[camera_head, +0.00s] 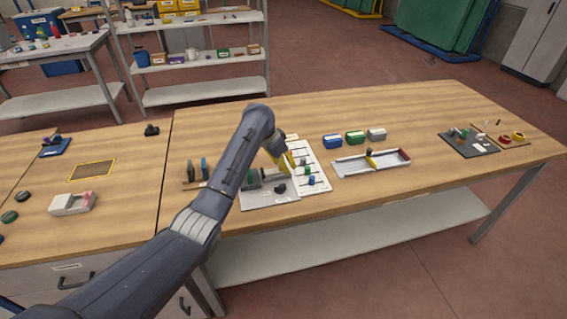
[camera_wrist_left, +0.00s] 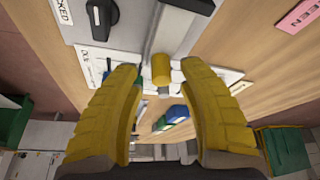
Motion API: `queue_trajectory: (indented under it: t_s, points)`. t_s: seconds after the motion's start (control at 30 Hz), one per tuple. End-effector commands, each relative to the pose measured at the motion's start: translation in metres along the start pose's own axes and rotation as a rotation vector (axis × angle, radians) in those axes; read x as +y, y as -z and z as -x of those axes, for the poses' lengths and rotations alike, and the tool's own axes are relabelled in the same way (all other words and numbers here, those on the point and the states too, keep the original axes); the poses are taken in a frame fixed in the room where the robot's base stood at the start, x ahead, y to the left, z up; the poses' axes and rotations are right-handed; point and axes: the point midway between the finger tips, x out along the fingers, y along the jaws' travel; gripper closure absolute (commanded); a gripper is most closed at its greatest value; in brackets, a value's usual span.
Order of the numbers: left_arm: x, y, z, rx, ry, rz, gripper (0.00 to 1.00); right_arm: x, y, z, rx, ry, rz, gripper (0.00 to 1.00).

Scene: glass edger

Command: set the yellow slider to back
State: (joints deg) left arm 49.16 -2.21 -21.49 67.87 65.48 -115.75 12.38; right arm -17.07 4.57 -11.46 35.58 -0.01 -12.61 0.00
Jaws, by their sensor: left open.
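The yellow slider knob (camera_wrist_left: 161,70) is a short yellow cylinder in the left wrist view, on a pale control panel (camera_head: 318,172). In the head view my arm and fingers hide it. My left gripper (camera_head: 287,161) is open, pointing down at the panel. In the left wrist view its two yellow fingers stand either side of the yellow knob, with a visible gap on both sides. A green knob (camera_head: 305,168) and a blue knob (camera_head: 311,181) are on the same panel. My right gripper is not in view.
A black rotary knob (camera_wrist_left: 102,15) is near the fingers on the panel. A grey tray with a yellow divider (camera_head: 371,160) lies to the right. Blue (camera_head: 332,141), green (camera_head: 355,137) and grey (camera_head: 377,134) boxes stand behind it. The table's right half has free room.

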Motion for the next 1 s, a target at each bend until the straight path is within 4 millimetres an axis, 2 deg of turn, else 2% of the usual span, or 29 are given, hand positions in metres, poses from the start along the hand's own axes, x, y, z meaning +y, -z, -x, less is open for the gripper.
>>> queue_trajectory:
  t_s: [0.23, 0.7, 0.83, 1.0]
  points:
    - [-0.001, 0.0, 0.011, 0.0, 0.001, 0.0, 0.6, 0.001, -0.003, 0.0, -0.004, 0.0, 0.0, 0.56]
    - [-0.001, 0.0, 0.089, 0.0, 0.003, -0.002, 0.6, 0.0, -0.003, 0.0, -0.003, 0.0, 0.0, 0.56]
    - [-0.001, 0.0, 0.105, 0.001, 0.003, -0.001, 0.6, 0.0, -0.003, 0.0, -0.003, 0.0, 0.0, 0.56]
    - [0.0, 0.0, 0.116, 0.0, 0.0, -0.001, 0.6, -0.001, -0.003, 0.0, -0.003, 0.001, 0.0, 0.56]
